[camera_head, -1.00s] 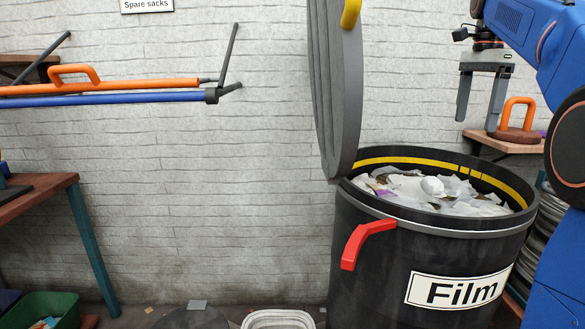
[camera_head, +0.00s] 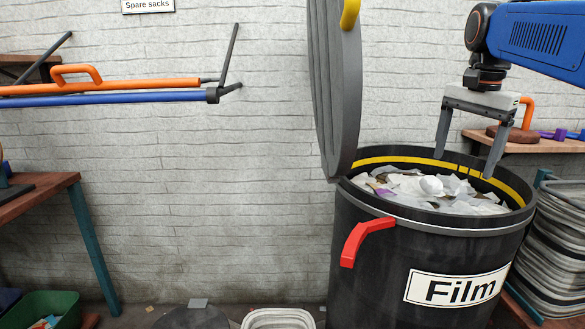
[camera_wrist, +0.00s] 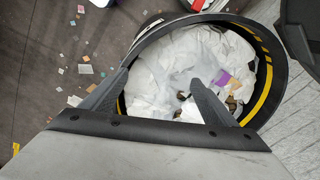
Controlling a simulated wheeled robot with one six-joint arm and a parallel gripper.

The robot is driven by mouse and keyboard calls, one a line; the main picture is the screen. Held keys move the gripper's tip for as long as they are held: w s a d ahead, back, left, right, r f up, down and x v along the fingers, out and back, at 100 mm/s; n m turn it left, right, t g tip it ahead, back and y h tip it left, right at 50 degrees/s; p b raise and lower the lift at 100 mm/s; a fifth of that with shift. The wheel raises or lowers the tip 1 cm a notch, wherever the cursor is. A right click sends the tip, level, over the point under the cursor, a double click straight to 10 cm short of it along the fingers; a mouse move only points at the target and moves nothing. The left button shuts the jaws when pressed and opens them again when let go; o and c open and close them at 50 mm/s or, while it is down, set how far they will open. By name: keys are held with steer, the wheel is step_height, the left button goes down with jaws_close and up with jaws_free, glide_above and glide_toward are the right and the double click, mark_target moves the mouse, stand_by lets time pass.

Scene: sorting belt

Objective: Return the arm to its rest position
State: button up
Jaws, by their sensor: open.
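My gripper (camera_head: 467,165) hangs pointing down over the back right part of the black Film bin (camera_head: 400,265), its fingers apart and nothing between them. In the head view the fingertips are near the level of the bin's rim. The wrist view shows the open fingers (camera_wrist: 160,88) above the bin's white and clear film scraps (camera_wrist: 200,55). My blue arm reaches in from the right edge of the head view.
The bin's grey lid (camera_head: 338,90) stands upright at its left side. A shelf (camera_head: 545,146) with an orange-handled tool is behind my gripper. Stacked grey trays (camera_head: 560,240) stand right of the bin. Wall space left of the lid is open.

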steer(key=s+a+f+n+t, duration=0.1)
steer(key=s+a+f+n, duration=0.1)
steer(key=s+f+n, duration=0.2)
steer(key=s+a+f+n+t, duration=0.1)
steer(key=s+a+f+n, duration=0.2)
steer(key=s+f, duration=0.7)
steer(key=s+a+f+n+t, duration=0.1)
steer(key=s+a+f+n, duration=0.2)
steer(key=s+f, duration=0.4)
step_height(320, 180, down, 8)
steer(key=shift+s+a+f+n, duration=0.15)
steer(key=shift+s+n, duration=0.1)
steer(key=shift+n, duration=0.55)
